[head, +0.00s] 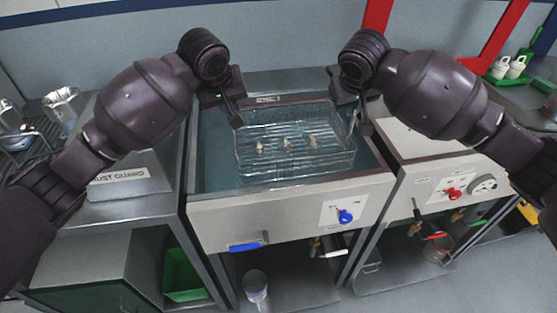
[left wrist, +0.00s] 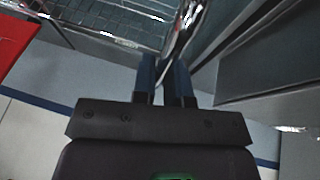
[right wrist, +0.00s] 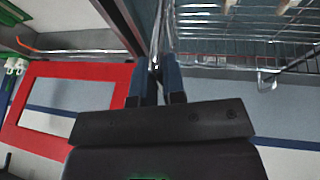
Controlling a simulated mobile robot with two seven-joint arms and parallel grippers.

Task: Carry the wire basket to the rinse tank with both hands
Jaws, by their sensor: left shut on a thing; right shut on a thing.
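The wire basket (head: 290,165) is down inside the open tank (head: 200,165) with blue-grey liquid, in the middle of the head view. Several small metal parts (head: 287,144) lie in it. My left gripper (head: 236,118) is shut on the basket's left side, and its fingers (left wrist: 168,80) close on a shiny wire handle in the left wrist view. My right gripper (head: 356,118) is shut on the basket's right side, and its fingers (right wrist: 156,82) close on a wire in the right wrist view. Basket mesh also shows in the left wrist view (left wrist: 110,18) and the right wrist view (right wrist: 250,30).
A box marked with "RUST GUARD" lettering (head: 125,185) stands left of the tank. A second unit with a red knob and a gauge (head: 484,184) adjoins on the right. A green bin (head: 183,275) is below.

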